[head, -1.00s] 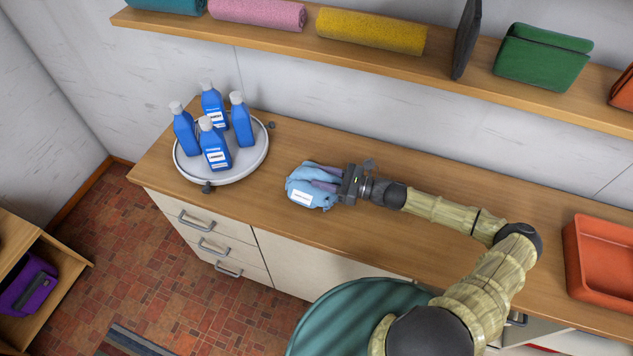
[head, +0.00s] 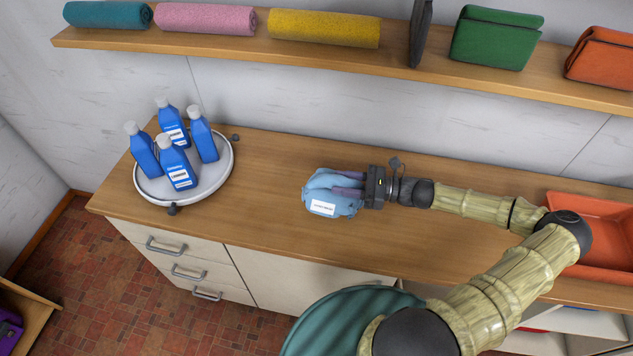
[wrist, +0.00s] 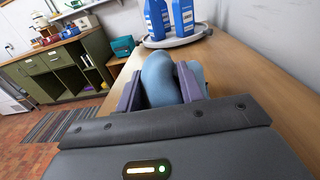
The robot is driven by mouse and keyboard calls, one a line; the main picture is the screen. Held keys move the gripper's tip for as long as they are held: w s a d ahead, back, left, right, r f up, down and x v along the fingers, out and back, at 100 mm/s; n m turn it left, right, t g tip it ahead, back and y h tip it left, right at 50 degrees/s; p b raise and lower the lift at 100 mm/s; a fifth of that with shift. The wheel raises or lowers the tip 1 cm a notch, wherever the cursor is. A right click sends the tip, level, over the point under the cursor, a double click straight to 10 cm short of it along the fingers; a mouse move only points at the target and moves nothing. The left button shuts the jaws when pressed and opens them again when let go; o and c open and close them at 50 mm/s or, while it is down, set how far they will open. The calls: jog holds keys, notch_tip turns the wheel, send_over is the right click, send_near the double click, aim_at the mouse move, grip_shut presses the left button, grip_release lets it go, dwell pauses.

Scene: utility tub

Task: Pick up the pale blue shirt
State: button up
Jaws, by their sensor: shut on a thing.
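The pale blue shirt (head: 318,195) is a crumpled bundle with a white label, over the wooden counter in the head view. My gripper (head: 350,187) reaches it from the right and is shut on it. In the wrist view the shirt (wrist: 172,78) bulges between the two purple fingers of my gripper (wrist: 166,92). I cannot tell for certain whether its underside touches the counter. Part of the shirt is hidden by the fingers.
A round white tray (head: 222,181) with several blue bottles (head: 203,135) stands at the counter's left end. An orange tub (head: 590,205) is at the right. A wall shelf (head: 240,47) holds rolled towels and pouches. The counter between tray and shirt is clear.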

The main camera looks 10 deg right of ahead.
jog(key=v, duration=0.4)
jog(key=shift+s+d, duration=0.1)
jog(key=shift+d, duration=0.2)
jog(key=shift+s+a, duration=0.1)
